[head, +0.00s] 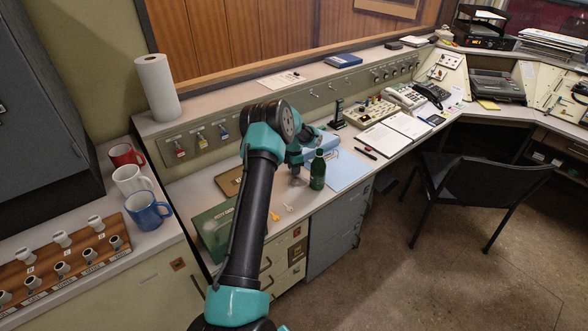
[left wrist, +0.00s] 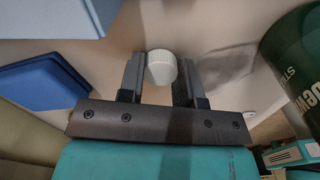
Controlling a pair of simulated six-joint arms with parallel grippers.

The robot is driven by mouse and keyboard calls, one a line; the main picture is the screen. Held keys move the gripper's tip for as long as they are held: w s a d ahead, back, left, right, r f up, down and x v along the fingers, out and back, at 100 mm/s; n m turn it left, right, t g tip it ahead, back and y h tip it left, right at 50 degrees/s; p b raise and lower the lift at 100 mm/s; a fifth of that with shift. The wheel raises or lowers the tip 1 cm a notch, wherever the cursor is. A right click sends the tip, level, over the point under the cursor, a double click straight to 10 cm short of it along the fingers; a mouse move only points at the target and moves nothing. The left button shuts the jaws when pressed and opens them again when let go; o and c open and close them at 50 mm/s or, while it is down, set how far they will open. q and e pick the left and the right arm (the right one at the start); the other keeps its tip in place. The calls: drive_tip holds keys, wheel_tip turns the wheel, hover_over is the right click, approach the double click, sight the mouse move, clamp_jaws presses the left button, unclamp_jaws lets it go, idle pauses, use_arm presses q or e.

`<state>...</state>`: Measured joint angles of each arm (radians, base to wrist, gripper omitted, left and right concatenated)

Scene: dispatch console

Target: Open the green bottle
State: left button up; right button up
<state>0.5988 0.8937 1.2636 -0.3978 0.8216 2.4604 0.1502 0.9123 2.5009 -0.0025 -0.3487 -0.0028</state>
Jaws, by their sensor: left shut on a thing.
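The green bottle (head: 318,172) stands upright on the desk near the light blue sheet. Part of its side, with white lettering, shows at the right edge of the left wrist view (left wrist: 302,62). My left gripper (head: 296,177) is just left of the bottle in the head view. In the left wrist view my left gripper (left wrist: 160,78) is shut on a small white ribbed cap (left wrist: 161,67). The cap is apart from the bottle, off to its side. The bottle's mouth is too small to make out in the head view. My right gripper is in neither view.
A light blue sheet (head: 347,172) lies right of the bottle. Mugs (head: 148,210) and a paper roll (head: 157,88) stand at the left. An open binder (head: 381,139) lies farther right.

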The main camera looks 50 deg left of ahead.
use_arm(q)
drive_tip(key=shift+f, duration=0.1)
drive_tip(key=o, duration=1)
wheel_tip(320, 180, up, 12)
drive_tip(key=shift+r, duration=0.15)
idle(0.6)
